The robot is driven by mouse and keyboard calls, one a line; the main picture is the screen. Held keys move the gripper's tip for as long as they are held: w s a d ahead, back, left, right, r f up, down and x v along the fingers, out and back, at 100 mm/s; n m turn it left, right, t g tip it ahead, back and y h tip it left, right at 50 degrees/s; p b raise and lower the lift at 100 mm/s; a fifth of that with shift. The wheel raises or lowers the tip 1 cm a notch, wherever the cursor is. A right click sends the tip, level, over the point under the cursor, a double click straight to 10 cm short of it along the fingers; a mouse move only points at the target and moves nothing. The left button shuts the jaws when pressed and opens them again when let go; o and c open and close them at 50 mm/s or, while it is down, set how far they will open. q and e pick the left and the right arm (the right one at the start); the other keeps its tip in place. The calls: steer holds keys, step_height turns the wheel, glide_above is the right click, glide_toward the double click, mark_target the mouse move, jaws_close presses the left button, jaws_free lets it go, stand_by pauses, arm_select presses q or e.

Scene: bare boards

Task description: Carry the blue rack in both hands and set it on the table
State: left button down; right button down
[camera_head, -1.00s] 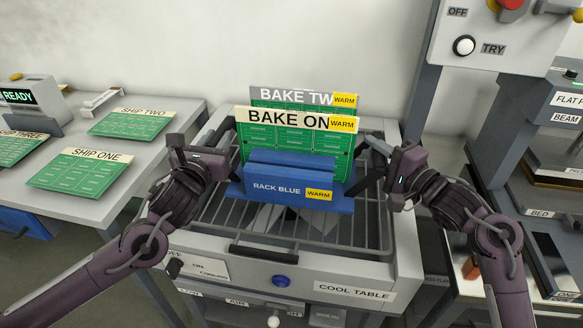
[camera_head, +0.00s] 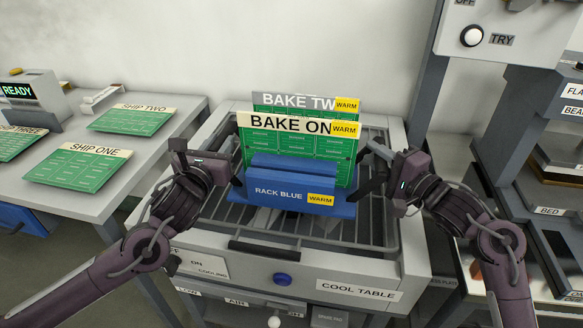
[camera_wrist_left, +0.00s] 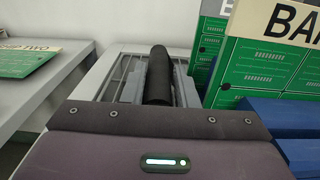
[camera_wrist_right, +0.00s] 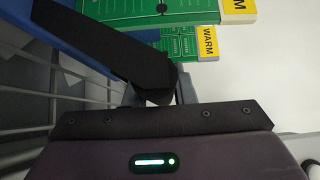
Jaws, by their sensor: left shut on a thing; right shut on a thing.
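The blue rack (camera_head: 280,193), labelled RACK BLUE with a yellow WARM tag, is upright at the cool table (camera_head: 355,291). It holds two green boards, BAKE ON(E) (camera_head: 290,150) in front and BAKE TW(O) (camera_head: 290,102) behind, each tagged WARM. My left gripper (camera_head: 238,182) is shut at the rack's left end. My right gripper (camera_head: 364,187) is shut at its right end. The rack lies over the table's wire grid; I cannot tell whether its base touches the grid. The exact grip points are hidden in both wrist views.
A side table on the left carries green boards SHIP ONE (camera_head: 78,167) and SHIP TWO (camera_head: 131,118), with a READY display box (camera_head: 32,100). At right stands a grey machine with a TRY button (camera_head: 471,37). The wire grid (camera_head: 240,224) is bare in front of the rack.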

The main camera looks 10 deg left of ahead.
arm_select(q)
steer(key=shift+f+b, duration=0.7)
steer(key=shift+f, duration=0.15)
arm_select(e)
steer(key=shift+d+f, duration=0.15)
steer(key=shift+f, duration=0.55)
arm_select(q)
steer(key=c, duration=1.6)
jaws_free()
steer(key=shift+f, duration=0.15)
arm_select(e)
steer(key=c, duration=1.6)
jaws_free()
steer(key=shift+f, duration=0.15)
arm_select(q)
steer(key=o, duration=0.5)
steer(key=shift+s, duration=0.1)
steer(key=shift+c, duration=0.2)
arm_select(e)
steer(key=o, duration=0.4)
arm_select(q)
steer(key=s, duration=0.8)
steer(key=s+a, duration=0.1)
steer(key=s, duration=0.2)
steer(key=shift+s, duration=0.4)
arm_select(e)
steer(key=shift+s, duration=0.15)
steer(key=v, duration=1.1)
steer(key=shift+s+d, duration=0.2)
steer(key=shift+s, duration=0.15)
